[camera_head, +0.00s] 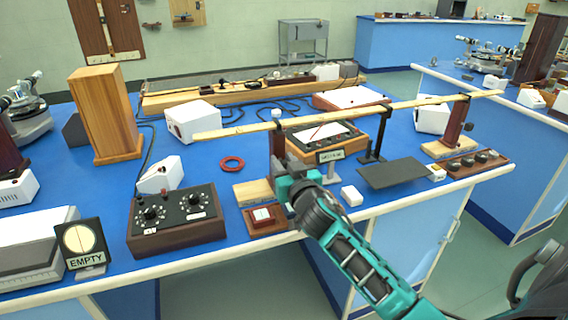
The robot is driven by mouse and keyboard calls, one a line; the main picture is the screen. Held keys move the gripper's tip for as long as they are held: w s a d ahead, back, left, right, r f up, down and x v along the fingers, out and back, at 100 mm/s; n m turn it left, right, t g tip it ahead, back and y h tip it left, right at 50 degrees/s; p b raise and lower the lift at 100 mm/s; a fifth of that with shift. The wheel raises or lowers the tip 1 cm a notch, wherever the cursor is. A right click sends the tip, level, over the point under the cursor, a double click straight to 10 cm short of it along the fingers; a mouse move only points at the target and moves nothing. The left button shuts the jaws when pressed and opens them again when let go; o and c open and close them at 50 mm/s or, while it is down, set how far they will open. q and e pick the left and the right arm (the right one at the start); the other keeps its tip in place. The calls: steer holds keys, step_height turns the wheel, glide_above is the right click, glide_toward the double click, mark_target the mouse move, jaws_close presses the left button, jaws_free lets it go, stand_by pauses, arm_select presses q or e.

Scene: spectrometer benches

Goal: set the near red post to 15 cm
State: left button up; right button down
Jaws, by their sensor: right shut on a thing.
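The near red post (277,148) stands upright on a wooden base (252,193) at the front edge of the blue bench. A long wooden rail (360,108) crosses at its top and runs right to the far red post (455,122). My right gripper (287,186), teal and dark, reaches in from the lower right and is shut on the lower part of the near post. The wrist hides its fingertips and the exact grip. I see no height scale readable on the post. My left gripper is not in view.
A meter in a wooden case (325,140) stands just behind the post. A dark control box (175,218) and a red ring (231,164) are to the left. A white block (352,195) and a dark flat plate (393,173) lie to the right.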

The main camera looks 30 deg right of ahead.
steer(key=a, duration=0.2)
steer(key=w+a, duration=0.1)
steer(key=a, duration=0.1)
steer(key=shift+b, duration=0.35)
steer(key=c, duration=0.9)
jaws_free()
steer(key=shift+d, duration=0.1)
steer(key=shift+s, duration=0.1)
